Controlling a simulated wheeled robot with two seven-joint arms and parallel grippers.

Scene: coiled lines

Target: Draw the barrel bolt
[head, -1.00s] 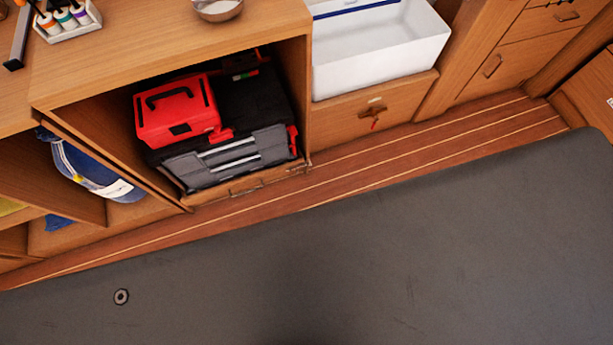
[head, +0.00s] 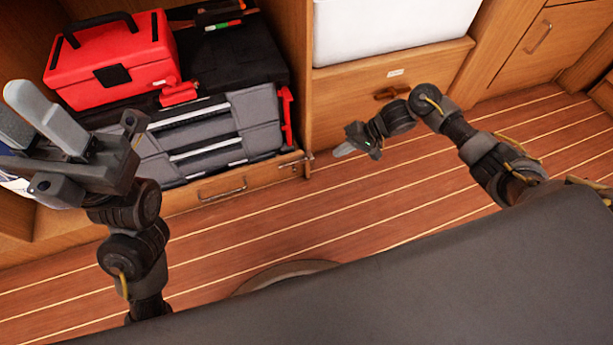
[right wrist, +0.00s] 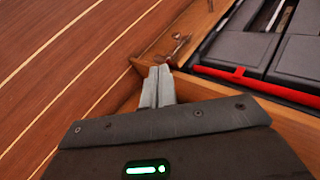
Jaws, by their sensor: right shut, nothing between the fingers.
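The barrel bolt (head: 297,162) is a small metal fitting at the right end of the low wooden front board below the toolboxes. It also shows in the right wrist view (right wrist: 177,45), just beyond the fingertips. Its fine position is too small to tell. My right gripper (head: 343,151) is shut and empty, to the right of the bolt and apart from it in the head view. In the right wrist view its fingers (right wrist: 160,73) are together and point towards the bolt. My left gripper (head: 12,104) is open and empty at the far left, in front of the cabinet.
A red toolbox (head: 115,62) and a grey-black toolbox (head: 205,130) fill the open compartment. A metal pull handle (head: 222,190) is on the front board. A drawer (head: 345,95) under a white bin (head: 390,25) is behind my right arm. The plank floor (head: 330,215) is clear.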

